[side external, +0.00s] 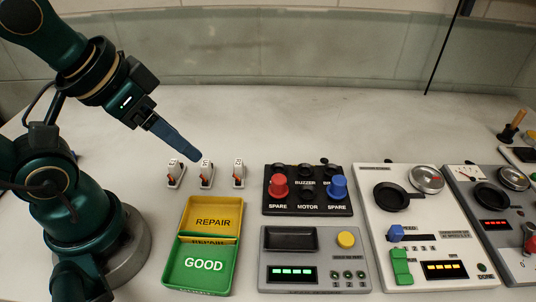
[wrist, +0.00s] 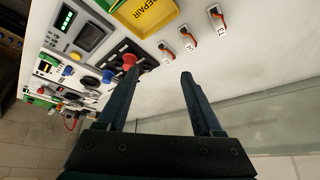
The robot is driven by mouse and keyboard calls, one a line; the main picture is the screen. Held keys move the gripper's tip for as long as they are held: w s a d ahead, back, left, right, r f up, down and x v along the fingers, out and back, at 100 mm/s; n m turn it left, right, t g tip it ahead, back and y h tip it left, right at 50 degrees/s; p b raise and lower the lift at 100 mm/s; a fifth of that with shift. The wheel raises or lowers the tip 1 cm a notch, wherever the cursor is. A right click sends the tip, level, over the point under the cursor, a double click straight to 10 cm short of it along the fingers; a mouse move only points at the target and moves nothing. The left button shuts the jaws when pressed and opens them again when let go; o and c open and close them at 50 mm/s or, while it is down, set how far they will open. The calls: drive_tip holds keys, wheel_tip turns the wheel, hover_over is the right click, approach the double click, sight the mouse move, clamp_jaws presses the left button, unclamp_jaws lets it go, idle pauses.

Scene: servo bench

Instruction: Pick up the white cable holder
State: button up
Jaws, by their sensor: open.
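Three small white cable holders with dark labels and orange-red parts stand in a row on the bench: left (side external: 176,173), middle (side external: 206,173) and right (side external: 239,172). I cannot tell which one the task means. They also show along the top of the wrist view: one (wrist: 166,53), another (wrist: 188,40) and a third (wrist: 221,22).
A yellow REPAIR tray (side external: 212,221) and green GOOD tray (side external: 200,264) lie in front. A black panel with red and blue knobs (side external: 307,207), a grey tester (side external: 300,270) and a white panel (side external: 420,215) stand to the right. The bench behind (side external: 290,120) is clear.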

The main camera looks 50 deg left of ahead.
drive_tip(key=w+f+n+g, duration=0.1)
drive_tip(key=w+n, duration=0.3)
drive_tip(key=n, duration=0.4)
drive_tip(key=w+a+f+n+g, duration=0.1)
drive_tip(key=w+f+n, duration=0.1)
drive_tip(key=n, duration=0.7)
drive_tip(key=w+f+n+g, duration=0.1)
drive_tip(key=w+n, duration=0.4)
drive_tip(key=n, duration=0.4)
drive_tip(key=shift+w+a+f+g, duration=0.25)
drive_tip(key=shift+w+f+g, duration=0.05)
drive_tip(key=shift+g, duration=0.1)
drive_tip(key=n+g, duration=0.1)
hover_over(238, 162)
drive_tip(key=f, duration=0.4)
drive_tip(key=shift+w+f, duration=0.1)
drive_tip(key=shift+w, duration=0.1)
drive_tip(key=shift+s+f+g, duration=0.2)
drive_tip(key=shift+f+g, duration=0.2)
drive_tip(key=shift+f, duration=2.55)
